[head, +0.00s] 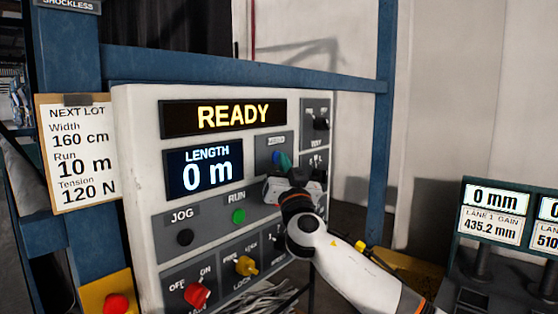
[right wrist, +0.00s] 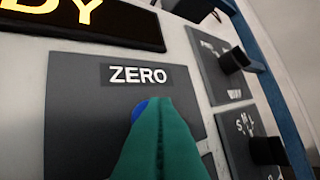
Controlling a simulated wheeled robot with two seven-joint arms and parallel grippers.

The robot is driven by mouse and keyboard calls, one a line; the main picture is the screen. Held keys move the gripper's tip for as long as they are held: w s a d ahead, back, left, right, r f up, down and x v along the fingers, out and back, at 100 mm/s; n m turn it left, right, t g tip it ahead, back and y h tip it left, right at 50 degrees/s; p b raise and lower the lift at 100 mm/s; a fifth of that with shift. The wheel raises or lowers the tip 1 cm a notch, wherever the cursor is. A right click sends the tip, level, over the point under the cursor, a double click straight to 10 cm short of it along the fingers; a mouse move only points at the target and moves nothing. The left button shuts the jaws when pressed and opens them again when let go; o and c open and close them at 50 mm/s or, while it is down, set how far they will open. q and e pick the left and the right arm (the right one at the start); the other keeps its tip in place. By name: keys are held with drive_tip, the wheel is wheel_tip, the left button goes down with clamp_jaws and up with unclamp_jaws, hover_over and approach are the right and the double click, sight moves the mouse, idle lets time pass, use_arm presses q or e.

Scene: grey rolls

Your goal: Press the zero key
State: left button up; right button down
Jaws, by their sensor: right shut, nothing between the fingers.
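The blue zero key (right wrist: 138,108) sits under the ZERO label (right wrist: 137,75) in the right wrist view, mostly hidden behind my fingers. In the head view a bit of the blue key (head: 275,156) shows on its grey plate. My right gripper (right wrist: 158,105) has teal fingers, shut together and empty, with the tips over the key. In the head view the right gripper (head: 284,162) is in front of the panel at the key. I cannot tell whether the tips touch it. The length display (head: 205,171) reads 0 m. My left gripper is not in view.
A READY display (head: 228,116) is lit above. Below are a black JOG button (head: 185,237), a green RUN button (head: 238,216), a red knob (head: 197,294) and a yellow knob (head: 246,266). Black knobs (right wrist: 234,61) stand right of the key. A note (head: 78,152) hangs left.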

drive_tip(key=shift+d+f, duration=0.1)
idle(0.5)
drive_tip(key=shift+s+d, duration=0.45)
drive_tip(key=shift+d, duration=0.05)
drive_tip(key=s+d, duration=0.1)
drive_tip(key=d, duration=0.1)
drive_tip(key=s+d, duration=0.2)
idle(0.4)
idle(0.4)
